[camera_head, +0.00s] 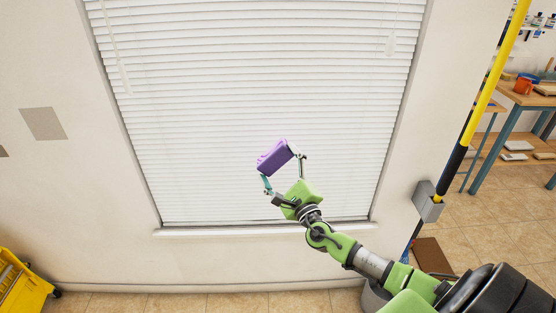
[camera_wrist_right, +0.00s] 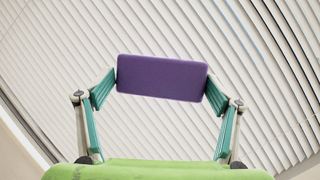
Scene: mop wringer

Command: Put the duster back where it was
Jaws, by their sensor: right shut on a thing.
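The duster is a purple block (camera_head: 274,157) held up in front of the white window blinds in the head view. My right gripper (camera_head: 283,166) is shut on it, with one finger at each end. In the right wrist view the duster (camera_wrist_right: 162,78) shows as a plain purple rectangle, tilted slightly, between the two fingertips of my right gripper (camera_wrist_right: 161,82). The side of the duster facing away from the wrist camera is hidden there. My left gripper is in neither view.
White blinds (camera_head: 250,80) cover the window above a narrow sill (camera_head: 240,231). A yellow-handled pole (camera_head: 490,85) stands at the right by a grey holder (camera_head: 427,203). A workbench (camera_head: 520,95) with a red mug is farther right. A yellow bucket (camera_head: 25,290) is at lower left.

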